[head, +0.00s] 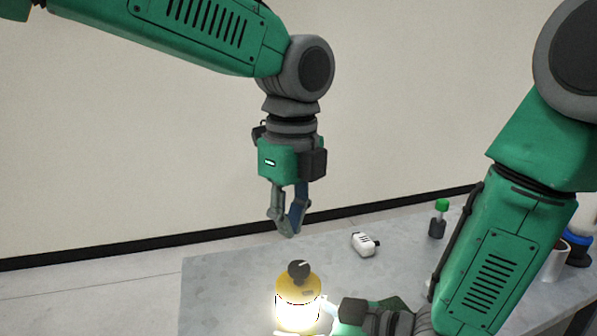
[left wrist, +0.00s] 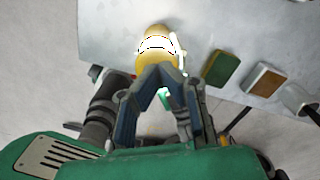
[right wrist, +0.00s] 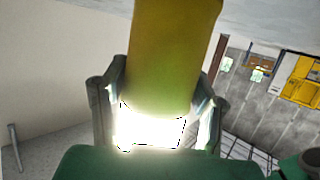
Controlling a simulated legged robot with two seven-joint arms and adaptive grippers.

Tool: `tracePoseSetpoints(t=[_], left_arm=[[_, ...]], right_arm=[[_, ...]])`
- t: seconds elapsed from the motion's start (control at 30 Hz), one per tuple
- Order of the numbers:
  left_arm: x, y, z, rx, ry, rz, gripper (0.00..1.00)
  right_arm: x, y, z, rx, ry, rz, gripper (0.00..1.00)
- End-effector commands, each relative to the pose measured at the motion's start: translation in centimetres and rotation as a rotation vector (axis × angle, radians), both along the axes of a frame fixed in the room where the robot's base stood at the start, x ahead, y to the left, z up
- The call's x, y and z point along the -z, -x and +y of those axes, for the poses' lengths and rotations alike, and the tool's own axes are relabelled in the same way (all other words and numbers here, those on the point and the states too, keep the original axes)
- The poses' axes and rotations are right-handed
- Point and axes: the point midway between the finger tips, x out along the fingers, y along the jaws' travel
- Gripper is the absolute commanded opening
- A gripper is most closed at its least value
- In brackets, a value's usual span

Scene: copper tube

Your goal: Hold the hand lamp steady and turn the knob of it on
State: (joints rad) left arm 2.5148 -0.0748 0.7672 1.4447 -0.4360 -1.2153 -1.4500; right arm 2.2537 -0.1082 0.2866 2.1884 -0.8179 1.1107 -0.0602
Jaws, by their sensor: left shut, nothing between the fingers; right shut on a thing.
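The hand lamp (head: 297,287) is yellow with a brightly glowing white band and a dark knob (head: 299,269) on top. It appears upright at the grey table's front in the head view. My right gripper (right wrist: 160,78) is shut on the lamp, its fingers on either side of the body near the glowing part. My left gripper (head: 290,230) is shut and empty, pointing down above the knob and apart from it in the head view. In the left wrist view the lamp (left wrist: 157,42) shows just beyond the closed fingertips (left wrist: 158,70); the knob is not clear there.
A white cup (head: 554,262) and a blue item (head: 578,248) stand at the right, beyond my right arm. The table left of the lamp is clear.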

Motion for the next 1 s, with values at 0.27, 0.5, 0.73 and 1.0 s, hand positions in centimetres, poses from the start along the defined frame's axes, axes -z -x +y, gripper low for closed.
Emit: tracePoseSetpoints(t=[0.27,0.5,0.73,1.0], left_arm=[[-1.8,0.1,0.0,0.000,0.000,0.001,0.00],[-1.8,0.2,0.0,0.000,0.001,0.001,0.00],[-2.6,1.6,1.0,0.000,0.007,0.006,0.00],[0.2,1.5,1.0,0.000,0.005,0.007,0.00]], right_arm=[[0.2,0.0,-0.1,0.002,0.003,0.003,0.13],[0.2,0.0,-0.1,0.002,0.003,0.003,0.13],[0.2,0.0,-0.1,0.001,0.003,0.002,0.13],[0.1,0.0,0.0,0.001,0.002,0.003,0.13]])
